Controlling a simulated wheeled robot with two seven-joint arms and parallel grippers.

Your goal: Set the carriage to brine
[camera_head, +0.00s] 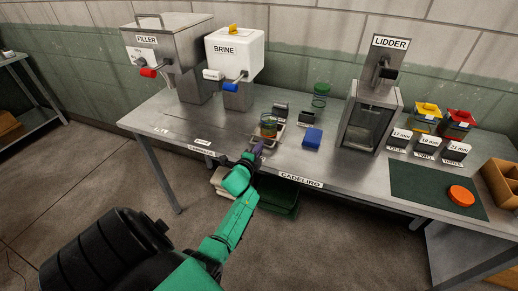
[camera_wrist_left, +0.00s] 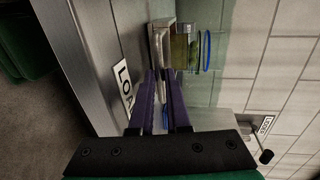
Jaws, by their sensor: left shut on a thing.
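The carriage (camera_head: 252,146) is a small light tray near the table's front edge, below and right of the brine tank. A glass jar with green contents (camera_head: 268,126) stands on it. My left gripper (camera_head: 256,151) reaches in from the front and is shut on the carriage's near part; its fingers cover the exact grip. In the left wrist view, the purple fingers (camera_wrist_left: 165,95) reach to the carriage (camera_wrist_left: 162,35), with the jar (camera_wrist_left: 184,47) beyond. The white brine tank (camera_head: 234,57), with a blue-tipped tap, stands left of the carriage. My right gripper is not in view.
The grey filler (camera_head: 170,50) stands at the far left, the lidder (camera_head: 372,110) to the right. A blue block (camera_head: 312,138) and a green-rimmed glass (camera_head: 320,95) stand right of the carriage. The table (camera_head: 160,125) is clear to its left.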

